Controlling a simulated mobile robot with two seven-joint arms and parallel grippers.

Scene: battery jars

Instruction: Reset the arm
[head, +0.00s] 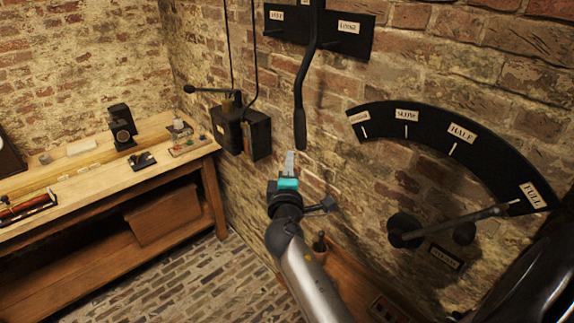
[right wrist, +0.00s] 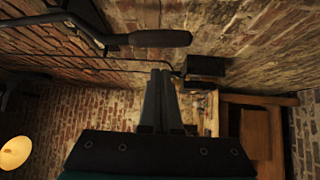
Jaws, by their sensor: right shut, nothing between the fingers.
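My right gripper (head: 290,155) is in the middle of the head view, its arm coming up from the bottom edge. Its fingers are shut and empty, pointing away from me. In the right wrist view the closed fingers (right wrist: 161,73) lie side by side with nothing between them. The fingertips are just below the dark grip of a hanging lever (head: 300,128) in the head view, and a gap shows between them. The same grip (right wrist: 160,38) shows beyond the fingers in the right wrist view. My left gripper is in neither view.
A curved black dial plate (head: 430,118) is on the brick wall at right, its lever (head: 455,225) pointing to FULL. A black wall box (head: 228,130) with a side handle hangs left of the gripper. A wooden workbench (head: 70,185) stands at left. Brick floor is clear between.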

